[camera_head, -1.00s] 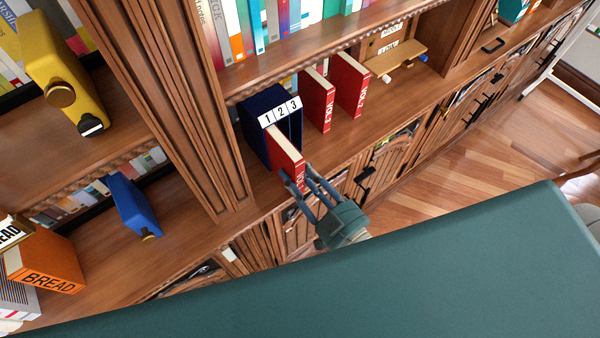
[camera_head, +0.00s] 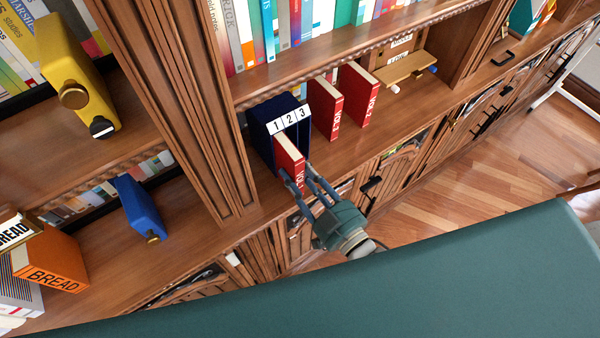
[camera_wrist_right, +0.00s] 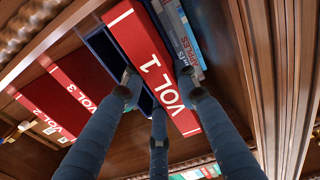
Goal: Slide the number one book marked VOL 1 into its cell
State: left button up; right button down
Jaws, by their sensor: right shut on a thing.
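The red VOL 1 book (camera_head: 290,158) stands upright, partly inside the leftmost cell, under the "1" label, of a dark blue slipcase (camera_head: 260,133). Its spine end sticks out at the front. In the right wrist view the VOL 1 book (camera_wrist_right: 145,62) shows its white lettering, with the slipcase (camera_wrist_right: 103,45) beside it. My right gripper (camera_head: 298,186) is shut on the book's outer end; its fingers (camera_wrist_right: 160,85) show in the wrist view. The slipcase's inner depth is hidden. My left gripper is not in view.
A small wooden stand (camera_head: 405,68) is further right. A teal surface (camera_head: 400,275) fills the foreground.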

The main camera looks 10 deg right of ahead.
jog(key=shift+x, duration=1.7)
jog(key=c, duration=1.2)
grip_release()
jog(key=shift+f, duration=0.1)
jog(key=shift+s+d, duration=0.15)
jog(key=shift+s, duration=0.2)
jog(key=v, duration=1.1)
jog(key=shift+s, duration=0.1)
jog(key=shift+c, duration=0.4)
